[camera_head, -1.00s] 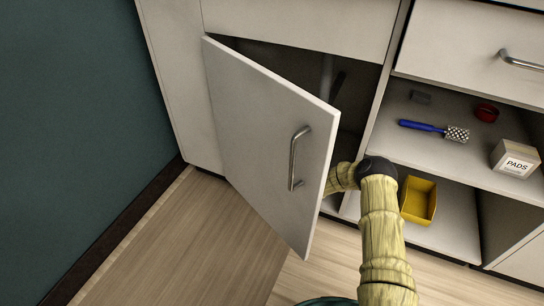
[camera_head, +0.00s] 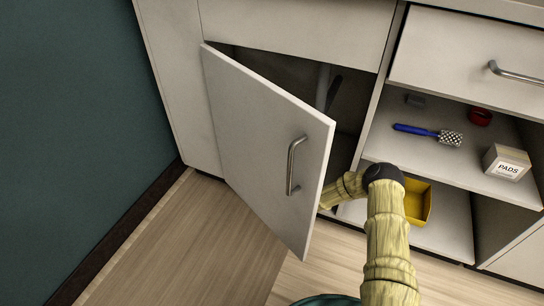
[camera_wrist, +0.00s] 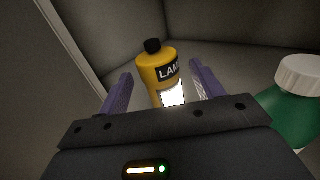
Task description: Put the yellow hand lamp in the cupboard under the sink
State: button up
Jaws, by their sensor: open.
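The yellow hand lamp (camera_wrist: 158,74) has a black top knob and a black label reading "LAM". In the wrist view it stands upright inside the cupboard, between and just beyond the two purple fingers of my gripper (camera_wrist: 160,92). The fingers are open, with a visible gap on each side of the lamp. A bright white patch shows low on the lamp. In the head view the cupboard door (camera_head: 262,150) stands partly open and hides my gripper and the lamp. My arm reaches in past the door's right edge.
A green bottle with a white cap (camera_wrist: 298,76) stands close to the right of my gripper. Right of the cupboard, open shelves hold a blue-handled brush (camera_head: 428,133), a red ring (camera_head: 480,117), a PADS box (camera_head: 507,162) and a yellow bin (camera_head: 416,202).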

jog(key=p+v, duration=0.1)
jog(key=v, duration=0.2)
dwell(0.5)
